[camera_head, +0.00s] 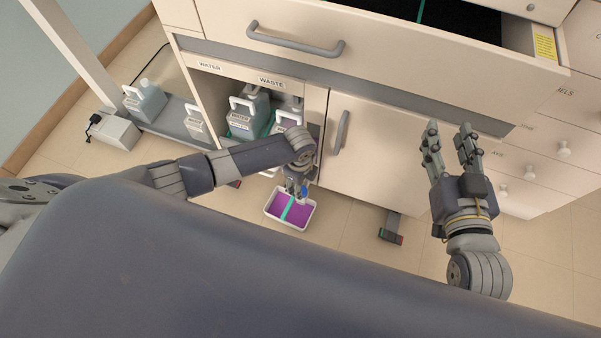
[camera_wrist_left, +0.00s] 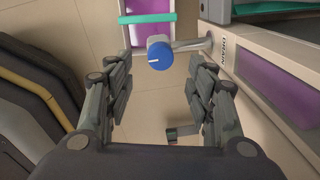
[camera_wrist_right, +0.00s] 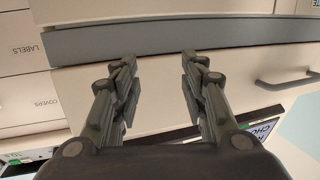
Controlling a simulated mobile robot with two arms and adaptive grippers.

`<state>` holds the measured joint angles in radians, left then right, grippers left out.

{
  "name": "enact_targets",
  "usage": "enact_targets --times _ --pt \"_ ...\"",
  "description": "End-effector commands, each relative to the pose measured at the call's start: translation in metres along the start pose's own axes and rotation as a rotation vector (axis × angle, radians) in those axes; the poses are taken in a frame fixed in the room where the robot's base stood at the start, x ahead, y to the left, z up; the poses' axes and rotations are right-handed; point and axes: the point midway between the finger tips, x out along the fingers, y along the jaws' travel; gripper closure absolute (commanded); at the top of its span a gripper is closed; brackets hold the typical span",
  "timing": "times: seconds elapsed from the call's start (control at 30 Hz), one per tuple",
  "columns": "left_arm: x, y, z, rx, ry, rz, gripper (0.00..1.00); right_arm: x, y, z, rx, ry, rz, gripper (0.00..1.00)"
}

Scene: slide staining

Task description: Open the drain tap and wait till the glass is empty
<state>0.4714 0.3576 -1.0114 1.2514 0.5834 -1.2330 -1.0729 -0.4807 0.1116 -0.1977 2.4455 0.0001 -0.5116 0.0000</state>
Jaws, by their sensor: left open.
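The drain tap shows in the left wrist view as a blue round knob (camera_wrist_left: 160,54) with a white line, on a grey stem from a pale lettered wall. Beside the stem, that wall has a purple window (camera_wrist_left: 262,75), seemingly the glass with purple liquid in it; its level cannot be told. My left gripper (camera_wrist_left: 158,66) is open, with the knob just beyond and between its fingertips; I cannot tell whether they touch it. In the head view the left gripper (camera_head: 297,186) is over a white tray and mostly hidden by its own wrist. My right gripper (camera_head: 452,138) is open and empty.
The white tray (camera_head: 267,212) holds purple with a teal strip across and stands on the floor. An open drawer (camera_head: 400,48) juts out above. A cupboard door handle (camera_head: 341,132) is between the arms.

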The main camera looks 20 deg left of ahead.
Motion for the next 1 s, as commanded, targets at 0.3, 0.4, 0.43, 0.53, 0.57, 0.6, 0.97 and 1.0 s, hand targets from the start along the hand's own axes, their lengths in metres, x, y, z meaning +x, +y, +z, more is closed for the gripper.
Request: enact_targets --times 0.3,0.4,0.43,0.53,0.57,0.6,0.97,1.0 --pt "-0.047 0.000 0.001 0.000 -0.001 -0.001 0.49 0.000 0.000 0.000 0.000 0.000 0.000 0.60" --pt "-0.055 0.000 0.000 0.000 0.000 0.000 0.49 0.000 0.000 0.000 0.000 0.000 0.000 0.60" --pt "-0.057 0.000 0.000 0.000 0.000 0.000 0.49 0.000 0.000 0.000 0.000 0.000 0.000 0.60" --pt "-0.060 0.000 0.000 0.000 0.000 0.001 0.49 0.000 0.000 0.000 0.000 -0.001 0.000 0.60" --pt "-0.061 0.000 0.000 0.000 0.000 0.001 0.49 0.000 0.000 0.000 0.000 -0.001 0.000 0.60" --pt "-0.061 0.001 0.000 -0.001 0.000 0.001 0.49 0.000 0.000 0.000 0.000 0.000 0.001 0.60" --pt "-0.061 0.000 0.000 0.000 0.000 0.001 0.49 0.000 0.000 0.000 0.000 -0.001 0.001 0.60" --pt "-0.061 0.000 0.000 0.000 0.000 0.001 0.49 0.000 0.000 0.000 0.000 -0.001 0.001 0.60"
